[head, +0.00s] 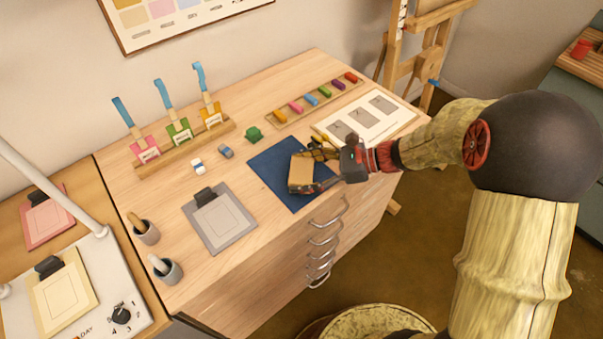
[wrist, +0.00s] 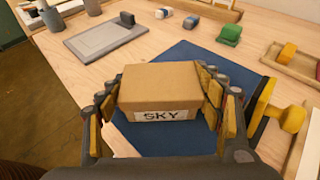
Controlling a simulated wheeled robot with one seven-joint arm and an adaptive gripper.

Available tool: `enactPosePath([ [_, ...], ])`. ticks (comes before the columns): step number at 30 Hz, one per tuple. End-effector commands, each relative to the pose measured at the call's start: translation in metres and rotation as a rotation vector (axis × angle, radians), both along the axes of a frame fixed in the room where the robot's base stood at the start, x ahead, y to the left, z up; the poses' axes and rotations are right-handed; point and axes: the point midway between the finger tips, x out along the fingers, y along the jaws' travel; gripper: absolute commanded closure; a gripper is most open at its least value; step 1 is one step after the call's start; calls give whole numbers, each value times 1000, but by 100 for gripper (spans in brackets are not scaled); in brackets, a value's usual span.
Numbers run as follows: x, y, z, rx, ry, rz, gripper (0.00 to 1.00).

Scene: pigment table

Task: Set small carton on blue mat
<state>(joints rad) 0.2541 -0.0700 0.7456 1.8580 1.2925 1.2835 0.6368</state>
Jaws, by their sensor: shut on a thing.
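The small carton (head: 301,172) is a tan box; in the wrist view the carton (wrist: 160,88) bears a white label reading "SKY". My gripper (head: 314,168) is shut on it, with a finger at each side; the gripper also shows in the wrist view (wrist: 162,100). The carton is over the blue mat (head: 269,163), which shows behind and around it in the wrist view (wrist: 195,62). I cannot tell whether the carton's underside touches the mat. My gripper hides part of the mat's right side.
A grey clipboard (head: 220,218) lies left of the mat. A green clip-like object (head: 254,134) and small blocks (head: 226,152) are behind it. A tray of coloured sticks (head: 310,99) and a white card (head: 368,118) lie to the right. Cups (head: 167,271) stand front left.

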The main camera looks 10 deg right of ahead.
Motion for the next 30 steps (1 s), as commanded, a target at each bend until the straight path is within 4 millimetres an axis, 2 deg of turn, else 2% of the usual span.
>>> enactPosePath([
  [4,0,0,-2,0,1,0,63],
  [5,0,0,-2,0,0,0,33],
  [14,0,0,-2,0,0,0,16],
  [25,0,0,1,0,-1,0,16],
  [30,-3,-19,11,1,0,-4,16],
])
